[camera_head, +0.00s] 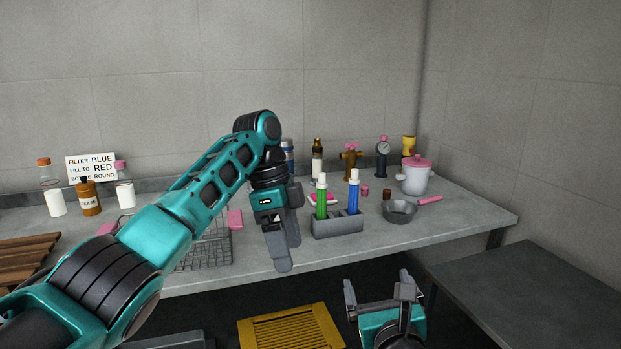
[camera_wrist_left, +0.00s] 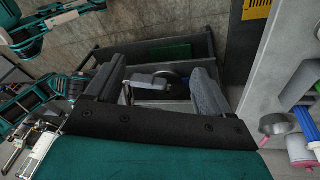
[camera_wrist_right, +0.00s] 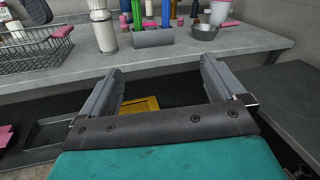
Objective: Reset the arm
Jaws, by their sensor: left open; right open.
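My left arm (camera_head: 165,230) reaches in from the left across the front of the counter. My left gripper (camera_head: 285,258) points down near the counter's front edge, left of a grey two-tube holder. In the left wrist view its fingers (camera_wrist_left: 162,82) are spread with nothing between them. My right gripper (camera_head: 378,288) is low in front of the counter, below its top, with its fingers up and apart. In the right wrist view its fingers (camera_wrist_right: 162,75) are open and empty, facing the counter's front edge.
The counter (camera_head: 460,215) bears a wire basket (camera_head: 205,250), a grey holder (camera_head: 338,224) with green and blue tubes, a grey pan (camera_head: 399,211), a white pot (camera_head: 415,180) and several bottles. A yellow slatted platform (camera_head: 290,328) lies below. A dark bench (camera_head: 550,290) stands at right.

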